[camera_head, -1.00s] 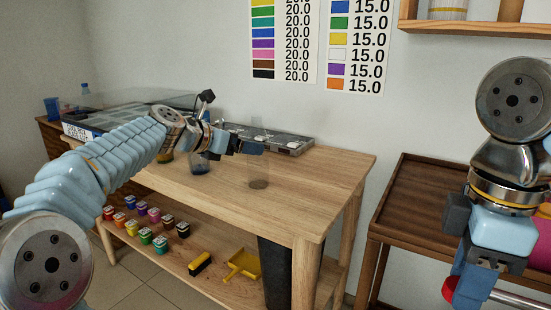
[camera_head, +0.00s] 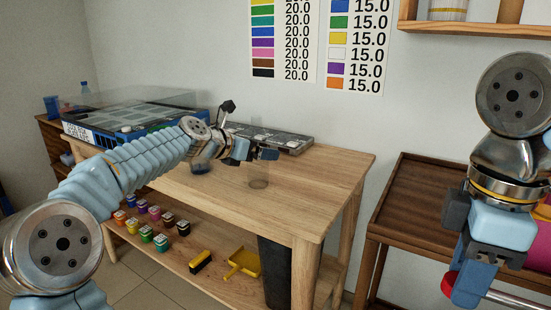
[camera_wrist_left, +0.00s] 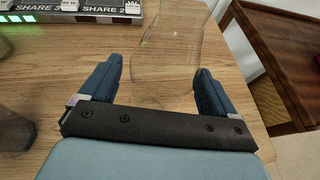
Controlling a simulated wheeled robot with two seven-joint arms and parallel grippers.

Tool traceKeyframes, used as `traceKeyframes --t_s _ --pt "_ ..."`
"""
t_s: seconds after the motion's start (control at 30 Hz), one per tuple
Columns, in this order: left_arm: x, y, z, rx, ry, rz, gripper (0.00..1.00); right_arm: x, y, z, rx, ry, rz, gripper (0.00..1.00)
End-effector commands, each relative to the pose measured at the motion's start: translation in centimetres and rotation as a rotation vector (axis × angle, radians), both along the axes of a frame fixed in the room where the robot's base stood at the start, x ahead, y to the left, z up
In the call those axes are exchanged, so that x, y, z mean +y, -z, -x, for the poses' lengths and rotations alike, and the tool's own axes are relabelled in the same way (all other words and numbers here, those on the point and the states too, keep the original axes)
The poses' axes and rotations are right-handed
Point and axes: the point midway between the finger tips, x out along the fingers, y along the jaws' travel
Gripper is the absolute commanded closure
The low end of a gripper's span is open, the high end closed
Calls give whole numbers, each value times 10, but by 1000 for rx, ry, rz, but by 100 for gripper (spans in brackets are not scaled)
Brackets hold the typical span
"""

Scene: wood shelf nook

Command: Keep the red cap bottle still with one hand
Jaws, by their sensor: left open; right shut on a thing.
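A clear, see-through vessel (camera_head: 258,178) stands upright on the wooden table; no red cap shows on it. My left gripper (camera_head: 268,153) is open beside its upper part. In the left wrist view the vessel (camera_wrist_left: 165,50) lies ahead of and partly between the open fingers (camera_wrist_left: 158,82), with no clear contact. My right gripper (camera_head: 468,288) is at the lower right, shut on a thin silvery rod (camera_head: 515,297) with a red end (camera_head: 449,285). I cannot tell whether this is part of the red cap bottle, and no whole red-capped bottle is plain.
The wooden table (camera_head: 325,172) has free room right of the vessel. A grey panel device (camera_head: 285,142) lies behind it, and a dark glass (camera_head: 200,166) stands left. Several coloured pots (camera_head: 145,235) stand on the lower shelf. A brown side table (camera_head: 415,190) is at right.

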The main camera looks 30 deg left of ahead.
Motion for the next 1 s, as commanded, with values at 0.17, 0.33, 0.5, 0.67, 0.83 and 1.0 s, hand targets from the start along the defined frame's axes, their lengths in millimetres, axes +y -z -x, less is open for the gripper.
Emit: traceKeyframes --t_s 0.17,0.33,0.5,0.67,0.83,1.0 --pt "0 0 0 0 -1 0 10 0 0 0 0 0 0 92" --pt "0 0 0 0 -1 0 31 0 0 0 0 0 0 92" --pt "0 0 0 0 -1 0 57 0 0 0 0 0 0 92" --pt "0 -1 0 -1 -1 0 80 0 0 0 0 0 0 92" --pt "0 -1 0 -1 -1 0 80 0 0 0 0 0 0 92" --pt "0 -7 0 -2 -1 -1 80 0 -3 0 0 0 0 92"
